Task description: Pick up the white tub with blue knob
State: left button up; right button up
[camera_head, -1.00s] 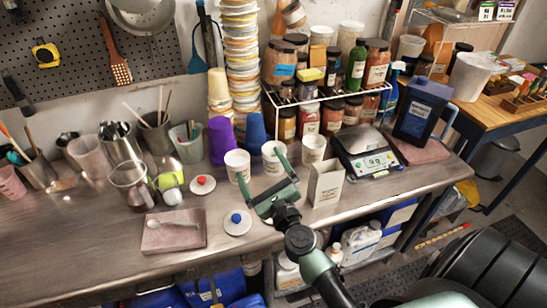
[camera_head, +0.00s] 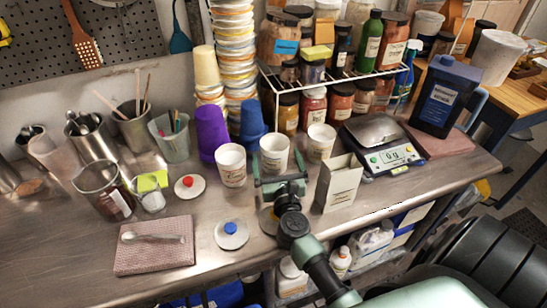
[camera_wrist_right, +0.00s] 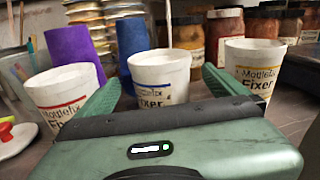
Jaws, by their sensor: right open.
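Three white tubs stand open in a row on the steel bench: a left one (camera_head: 231,166), a middle one (camera_head: 273,153) and a right one (camera_head: 320,143). In the right wrist view the left tub (camera_wrist_right: 62,92) has a red label band, the middle tub (camera_wrist_right: 159,76) a dark, perhaps bluish one, and the right tub (camera_wrist_right: 250,70) a yellow one. A white lid with a blue knob (camera_head: 231,234) lies apart on the bench. My right gripper (camera_head: 279,168) is open and empty, its fingers pointing either side of the middle tub. My left gripper is out of view.
A white lid with a red knob (camera_head: 189,187) lies left of the tubs. A paper box (camera_head: 339,183) and a scale (camera_head: 382,147) stand to the right. Purple (camera_head: 212,132) and blue (camera_head: 252,124) cups stand close behind. A spoon lies on a pink cloth (camera_head: 153,258).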

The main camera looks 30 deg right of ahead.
aim_at(273, 137)
jog(key=shift+x, duration=0.85)
jog(key=x, duration=0.2)
jog(key=p+x, duration=0.1)
jog(key=r+x, duration=0.1)
jog(key=x, duration=0.1)
jog(key=shift+w+d+p, duration=0.25)
jog(key=shift+w+p, duration=0.05)
jog(key=shift+p, duration=0.05)
jog(key=c, duration=1.7)
jog(key=shift+r, duration=0.15)
